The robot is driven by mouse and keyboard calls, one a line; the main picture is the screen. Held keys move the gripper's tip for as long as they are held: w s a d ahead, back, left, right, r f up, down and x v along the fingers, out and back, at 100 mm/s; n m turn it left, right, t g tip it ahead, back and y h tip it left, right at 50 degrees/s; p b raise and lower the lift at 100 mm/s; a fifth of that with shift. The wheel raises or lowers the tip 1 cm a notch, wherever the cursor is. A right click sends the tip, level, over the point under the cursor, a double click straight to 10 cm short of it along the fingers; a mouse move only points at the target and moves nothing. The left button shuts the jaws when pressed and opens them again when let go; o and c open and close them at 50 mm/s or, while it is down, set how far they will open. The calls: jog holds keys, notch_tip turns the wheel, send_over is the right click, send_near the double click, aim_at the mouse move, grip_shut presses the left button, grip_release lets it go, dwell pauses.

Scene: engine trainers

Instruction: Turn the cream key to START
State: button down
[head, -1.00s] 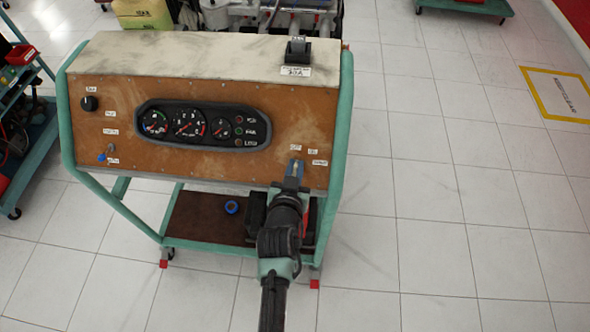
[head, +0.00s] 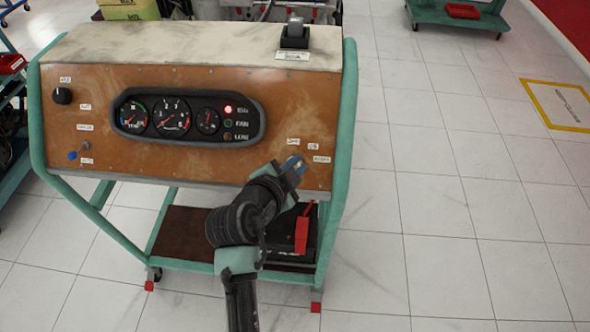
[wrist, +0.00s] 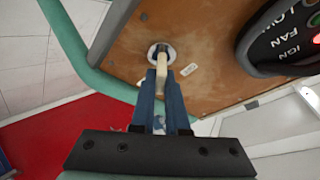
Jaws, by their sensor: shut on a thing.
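The cream key (wrist: 163,60) sits in a round switch on the brown panel (wrist: 210,75) in the wrist view. My gripper (wrist: 166,78) is shut on the key's head, its blue fingers on either side of it. In the head view my gripper (head: 294,164) is at the lower right of the panel (head: 200,165) and leans to the right. Small white labels surround the switch, and the right one (head: 322,159) is near the fingertips. The key is mostly hidden by the fingers in the head view.
The gauge cluster (head: 160,133) has a lit red lamp (head: 228,109) beside the IGN label. A black knob (head: 62,96) and a blue-tipped toggle (head: 72,155) are at the left. Green frame tubes (head: 345,120) bound the panel. A dark box with a red part (head: 302,234) stands below.

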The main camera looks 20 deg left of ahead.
jog(key=shift+f+m+g+h+b, duration=0.1)
jog(key=shift+m+g+h+b, duration=0.35)
jog(key=shift+m, duration=1.25)
jog(key=c, duration=0.9)
grip_release()
jog(key=shift+d, duration=0.1)
jog(key=v, duration=1.3)
